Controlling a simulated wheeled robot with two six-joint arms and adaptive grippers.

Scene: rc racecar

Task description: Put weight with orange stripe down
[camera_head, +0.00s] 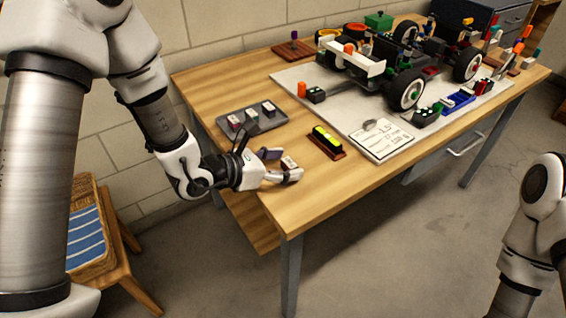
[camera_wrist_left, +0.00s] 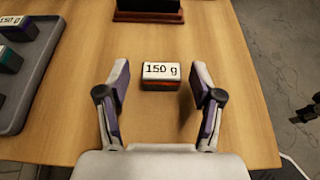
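The weight with the orange stripe (camera_wrist_left: 162,76) is a small dark block with a white top reading "150 g". It appears to rest flat on the wooden table, and it also shows in the head view (camera_head: 289,162). My left gripper (camera_wrist_left: 161,85) is open, with one finger on each side of the weight and a visible gap on both sides. In the head view my left gripper (camera_head: 284,165) is low over the table's near left edge. My right arm shows at the right edge of the head view, but its gripper is out of frame.
A grey tray (camera_head: 228,121) with weights lies behind my left gripper. A spirit level (camera_head: 327,140) and a written card (camera_head: 381,145) lie to the right. An RC car (camera_head: 400,75) stands on a pale mat. Bare wood (camera_head: 310,190) surrounds the weight.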

